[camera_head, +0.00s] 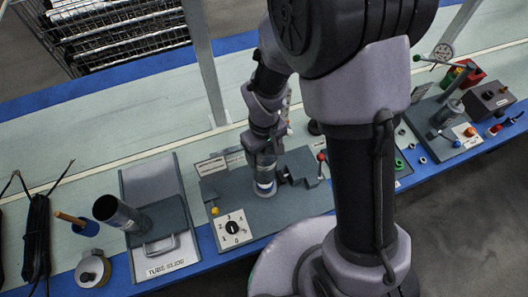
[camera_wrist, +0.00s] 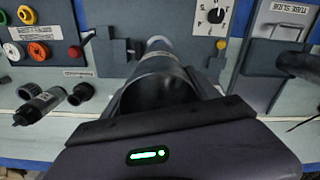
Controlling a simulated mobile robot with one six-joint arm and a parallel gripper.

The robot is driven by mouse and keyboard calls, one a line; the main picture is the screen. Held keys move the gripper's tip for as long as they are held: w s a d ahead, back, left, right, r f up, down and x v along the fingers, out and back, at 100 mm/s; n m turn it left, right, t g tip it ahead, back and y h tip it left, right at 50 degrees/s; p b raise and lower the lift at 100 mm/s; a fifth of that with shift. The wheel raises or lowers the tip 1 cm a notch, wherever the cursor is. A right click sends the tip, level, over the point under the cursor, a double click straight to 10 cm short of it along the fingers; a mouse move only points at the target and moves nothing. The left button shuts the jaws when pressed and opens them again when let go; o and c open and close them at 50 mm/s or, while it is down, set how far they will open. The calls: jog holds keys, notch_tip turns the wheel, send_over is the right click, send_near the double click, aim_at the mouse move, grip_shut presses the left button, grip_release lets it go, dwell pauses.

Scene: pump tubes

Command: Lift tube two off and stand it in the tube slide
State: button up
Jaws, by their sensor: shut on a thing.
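My gripper (camera_head: 264,160) is over the grey pump plate (camera_head: 295,197) in the head view, pointing down. In the wrist view it is shut on a grey tube (camera_wrist: 160,72), whose open end faces the camera. The lower end of this tube (camera_head: 264,188) is at the plate; I cannot tell whether it still touches. The tube slide (camera_head: 165,247) is to the left, a grey panel with a handle and a label. Another dark tube (camera_head: 118,213) stands tilted at the slide, and shows at the right edge of the wrist view (camera_wrist: 300,63). No number shows on either tube.
A white dial (camera_head: 232,229) and a yellow knob (camera_head: 214,211) are at the plate's left, and a red-topped lever (camera_head: 321,158) at its right. A grey upright post (camera_head: 204,65) stands behind.

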notch_tip(320, 180, up, 9)
jog(key=p, duration=0.7)
jog(key=shift+r, duration=0.15)
dwell(0.5)
